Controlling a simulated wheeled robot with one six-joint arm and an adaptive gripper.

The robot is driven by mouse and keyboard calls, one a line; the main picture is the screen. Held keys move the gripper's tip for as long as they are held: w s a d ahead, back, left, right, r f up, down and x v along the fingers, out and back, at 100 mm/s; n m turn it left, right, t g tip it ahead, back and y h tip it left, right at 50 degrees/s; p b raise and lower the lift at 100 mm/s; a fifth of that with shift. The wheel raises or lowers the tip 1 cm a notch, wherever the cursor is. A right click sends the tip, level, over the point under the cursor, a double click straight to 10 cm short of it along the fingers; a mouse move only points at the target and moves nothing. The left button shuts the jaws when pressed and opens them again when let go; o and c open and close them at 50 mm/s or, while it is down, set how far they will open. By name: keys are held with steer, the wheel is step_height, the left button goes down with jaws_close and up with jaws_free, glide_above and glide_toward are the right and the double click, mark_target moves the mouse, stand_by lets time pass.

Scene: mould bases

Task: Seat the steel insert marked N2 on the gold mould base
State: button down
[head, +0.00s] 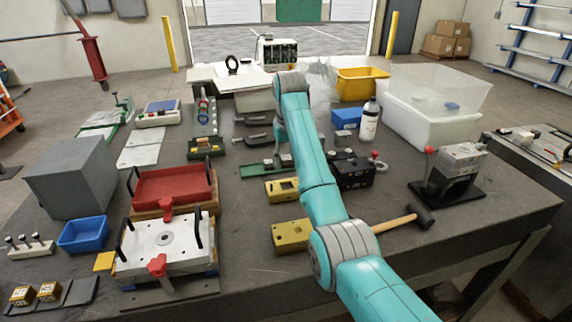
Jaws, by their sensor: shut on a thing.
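A gold block (282,189) with a dark recess in its top stands mid-table, left of my arm. A second, plainer gold block (291,235) with small holes stands nearer. I cannot tell from this view which is the gold mould base. Small steel pieces (269,163) show on a green base just behind the first gold block. No N2 mark is readable, so I cannot pick out the insert. My teal arm reaches up the middle of the table and its wrist bends down at the far end. My gripper is hidden behind the arm.
A black block (352,173) stands right of the arm, with a mallet (405,221) nearer. A red tray (172,187) and a white clamped plate (163,241) stand left. A bottle (369,120), blue bin (347,118) and white tub (425,122) crowd the back right.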

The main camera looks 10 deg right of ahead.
steer(key=shift+s+d+f, duration=0.1)
steer(key=shift+d+f, duration=0.05)
steer(key=shift+f, duration=2.8)
steer(key=shift+f, duration=1.15)
steer(key=c, duration=0.6)
jaws_free()
